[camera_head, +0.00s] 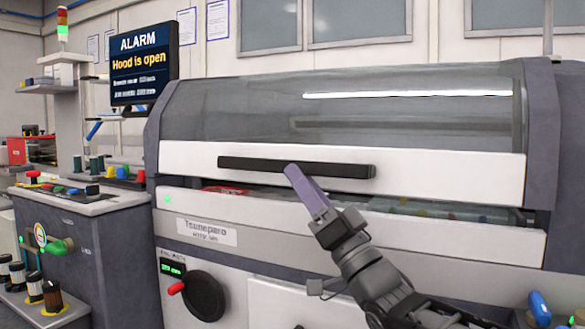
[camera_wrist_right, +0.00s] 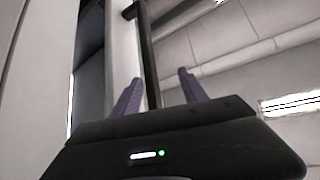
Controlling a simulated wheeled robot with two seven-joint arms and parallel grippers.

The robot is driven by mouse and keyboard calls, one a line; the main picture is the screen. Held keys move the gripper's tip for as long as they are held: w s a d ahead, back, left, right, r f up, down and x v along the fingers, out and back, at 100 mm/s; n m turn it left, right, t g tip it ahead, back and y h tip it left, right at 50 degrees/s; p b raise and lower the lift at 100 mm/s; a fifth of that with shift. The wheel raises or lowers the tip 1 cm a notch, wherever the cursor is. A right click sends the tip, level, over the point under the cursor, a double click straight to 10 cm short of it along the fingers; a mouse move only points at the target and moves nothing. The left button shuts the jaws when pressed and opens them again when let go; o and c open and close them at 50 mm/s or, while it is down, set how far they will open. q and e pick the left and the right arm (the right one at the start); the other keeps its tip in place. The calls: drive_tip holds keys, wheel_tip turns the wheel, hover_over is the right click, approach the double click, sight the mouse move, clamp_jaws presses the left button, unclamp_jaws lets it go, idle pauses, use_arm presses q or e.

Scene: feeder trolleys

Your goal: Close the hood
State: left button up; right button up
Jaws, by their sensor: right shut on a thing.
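The hood (camera_head: 400,155) is a curved grey see-through cover with a white front panel on a large machine. A gap shows between its lower edge and the machine's white front ledge (camera_head: 330,226), so it stands partly open. A long black handle (camera_head: 240,163) runs across the panel. My left gripper is not in view.
A screen (camera_head: 143,65) reads "ALARM Hood is open". A side cabinet (camera_head: 110,240) with coloured knobs stands at the left. A black dial with a red knob (camera_head: 205,296) is on the machine's front, below the ledge. Reels show inside the gap.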

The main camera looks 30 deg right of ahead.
drive_tip(key=shift+s+f, duration=0.45)
drive_tip(key=shift+s, duration=0.35)
drive_tip(key=shift+f, duration=0.15)
drive_tip(key=s+d+f+b, duration=0.3)
drive_tip(key=s+f+b, duration=0.1)
drive_tip(key=s+f, duration=0.1)
drive_tip(key=shift+s+f, duration=0.15)
drive_tip(key=shift+f, duration=0.45)
drive_tip(key=shift+o, duration=0.4)
drive_tip(key=shift+d, duration=0.1)
